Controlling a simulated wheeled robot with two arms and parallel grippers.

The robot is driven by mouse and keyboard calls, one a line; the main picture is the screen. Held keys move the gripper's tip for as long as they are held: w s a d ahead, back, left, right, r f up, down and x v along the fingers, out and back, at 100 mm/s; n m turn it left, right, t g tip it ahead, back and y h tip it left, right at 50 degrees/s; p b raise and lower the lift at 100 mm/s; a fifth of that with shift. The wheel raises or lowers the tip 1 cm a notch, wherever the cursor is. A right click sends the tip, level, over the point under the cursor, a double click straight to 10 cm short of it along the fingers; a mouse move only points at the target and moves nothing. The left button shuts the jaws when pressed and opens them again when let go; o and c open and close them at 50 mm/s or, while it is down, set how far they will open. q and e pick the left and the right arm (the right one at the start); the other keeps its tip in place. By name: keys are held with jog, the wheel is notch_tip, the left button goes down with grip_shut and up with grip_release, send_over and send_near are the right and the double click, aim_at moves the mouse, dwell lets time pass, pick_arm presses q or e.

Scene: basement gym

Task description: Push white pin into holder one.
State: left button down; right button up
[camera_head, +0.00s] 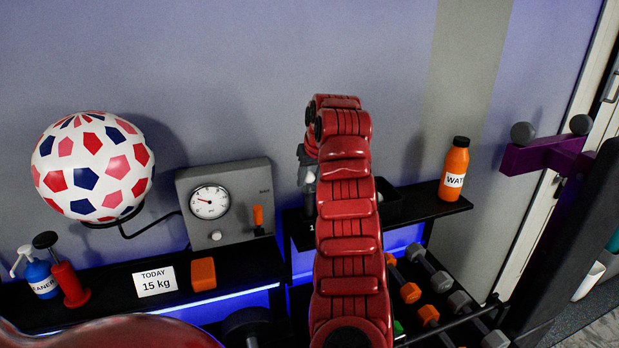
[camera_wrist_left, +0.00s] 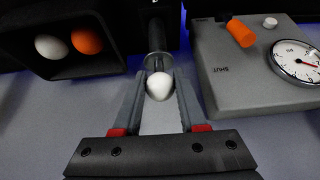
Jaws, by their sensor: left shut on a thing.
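My left gripper (camera_wrist_left: 158,80) is shut on the white pin (camera_wrist_left: 159,87), whose rounded white end shows between the fingertips in the left wrist view. In the head view my left gripper (camera_head: 307,165) is pointing down over the shelf, mostly behind my red arm. A bit of white (camera_head: 310,190) shows below it, and a "1" label is partly visible on the shelf edge. My right gripper is not in view.
A black bin (camera_head: 402,205) beside the holder has a white ball (camera_wrist_left: 51,47) and an orange ball (camera_wrist_left: 87,40) in it. A grey gauge box (camera_head: 233,190) with an orange lever stands on the other side. An orange bottle (camera_head: 454,170) stands at the shelf's right end.

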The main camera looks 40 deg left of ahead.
aim_at(310, 190)
pick_arm(q)
jog(key=shift+f+b, duration=1.75)
jog(key=shift+f, duration=0.35)
jog(key=shift+c, duration=1.9)
grip_release()
jog(key=shift+d+r, duration=0.15)
jog(key=shift+r, duration=0.2)
jog(key=p+v, duration=0.7)
jog(key=v, duration=0.9)
jog(key=shift+s+r, duration=0.15)
jog(key=shift+r, duration=0.15)
